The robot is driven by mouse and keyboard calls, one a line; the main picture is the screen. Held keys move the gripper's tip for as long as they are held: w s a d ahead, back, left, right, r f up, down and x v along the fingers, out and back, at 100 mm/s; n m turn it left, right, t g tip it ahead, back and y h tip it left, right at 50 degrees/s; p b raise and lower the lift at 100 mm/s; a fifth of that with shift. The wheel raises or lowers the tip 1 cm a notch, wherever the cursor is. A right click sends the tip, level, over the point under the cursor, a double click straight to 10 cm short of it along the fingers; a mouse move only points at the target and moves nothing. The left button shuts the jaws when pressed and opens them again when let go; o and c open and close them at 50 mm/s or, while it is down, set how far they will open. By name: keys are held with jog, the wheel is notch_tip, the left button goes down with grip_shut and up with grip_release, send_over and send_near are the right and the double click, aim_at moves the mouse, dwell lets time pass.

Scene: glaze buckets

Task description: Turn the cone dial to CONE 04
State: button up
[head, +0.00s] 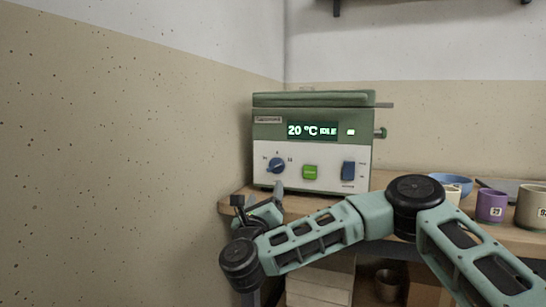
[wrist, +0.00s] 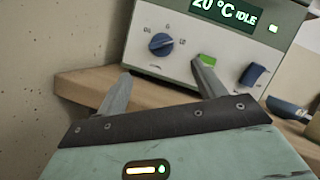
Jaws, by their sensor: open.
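The kiln controller (head: 330,180) is a green and white box on the wooden bench, with a lit display (head: 312,131) reading "20 °C IDLE". Its blue cone dial (head: 276,166) is at the lower left of the front, with small marks around it too blurred to read for certain. In the wrist view the dial (wrist: 161,43) shows its pointer line turned toward the upper right. My gripper (wrist: 160,90) is open and empty, below and in front of the dial and apart from it. In the head view my gripper (head: 260,203) is just before the bench's left end.
A green button (head: 310,172) and a blue rocker switch (head: 348,170) sit right of the dial. A blue bowl (head: 452,184), a purple cup (head: 491,205) and a beige cup (head: 531,208) stand on the bench to the right. The speckled wall (head: 130,150) is close on the left.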

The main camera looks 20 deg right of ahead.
aim_at(273, 167)
jog(key=p+x, duration=0.5)
jog(key=x, duration=0.8)
jog(key=shift+w+r, duration=0.1)
jog(key=shift+p, duration=0.3)
jog(key=c, duration=1)
